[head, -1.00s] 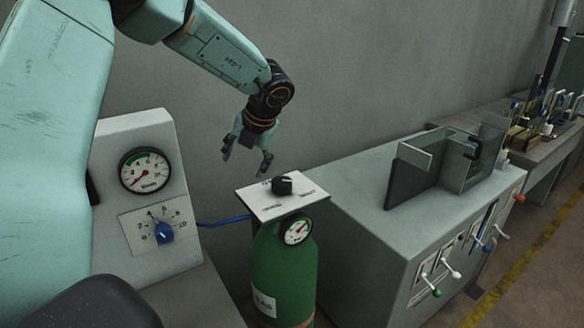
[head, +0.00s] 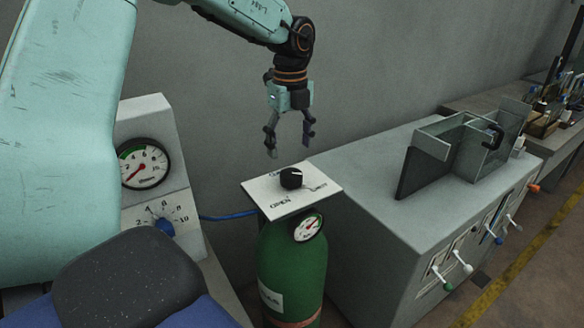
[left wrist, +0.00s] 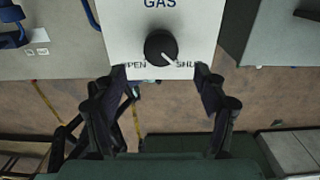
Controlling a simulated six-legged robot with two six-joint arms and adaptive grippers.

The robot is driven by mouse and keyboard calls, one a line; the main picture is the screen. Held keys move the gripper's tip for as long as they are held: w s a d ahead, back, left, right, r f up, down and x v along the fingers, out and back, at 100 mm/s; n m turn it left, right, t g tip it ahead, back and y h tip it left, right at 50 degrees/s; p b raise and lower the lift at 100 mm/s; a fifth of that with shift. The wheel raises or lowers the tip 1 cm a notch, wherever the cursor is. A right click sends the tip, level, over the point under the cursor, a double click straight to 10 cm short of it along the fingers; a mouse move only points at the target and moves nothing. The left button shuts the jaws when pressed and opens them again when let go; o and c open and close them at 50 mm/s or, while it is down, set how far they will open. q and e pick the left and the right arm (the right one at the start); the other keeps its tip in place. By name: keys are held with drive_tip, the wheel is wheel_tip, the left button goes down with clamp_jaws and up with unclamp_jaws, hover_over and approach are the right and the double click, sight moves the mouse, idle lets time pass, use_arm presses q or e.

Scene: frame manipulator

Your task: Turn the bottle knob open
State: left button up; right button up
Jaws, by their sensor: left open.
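The black bottle knob (head: 291,178) sits on a white plate (head: 270,200) on top of the green gas bottle (head: 290,262). The plate reads OPEN and SHUT in the left wrist view, where the white mark of the knob (left wrist: 161,48) points toward the SHUT side. My left gripper (head: 291,152) is open and empty, pointing down just above the knob and apart from it. In the left wrist view its fingers (left wrist: 155,95) stand on either side, below the knob in the picture. My right gripper is not in view.
A gauge panel (head: 150,120) with a blue knob (head: 165,228) stands left of the bottle. A blue hose (head: 228,217) runs to the bottle. A grey cabinet (head: 375,215) with levers and a glass-walled box (head: 455,150) stands to the right.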

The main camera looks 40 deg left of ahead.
sight(291, 173)
use_arm(q)
wheel_tip(291, 173, down, 7)
drive_tip(key=shift+w+f+p, duration=0.15)
drive_tip(key=shift+p, duration=0.2)
drive_tip(key=shift+s+d, duration=0.2)
drive_tip(key=shift+w+a, duration=0.2)
drive_tip(key=c, duration=1.1)
drive_tip(key=shift+c, duration=0.3)
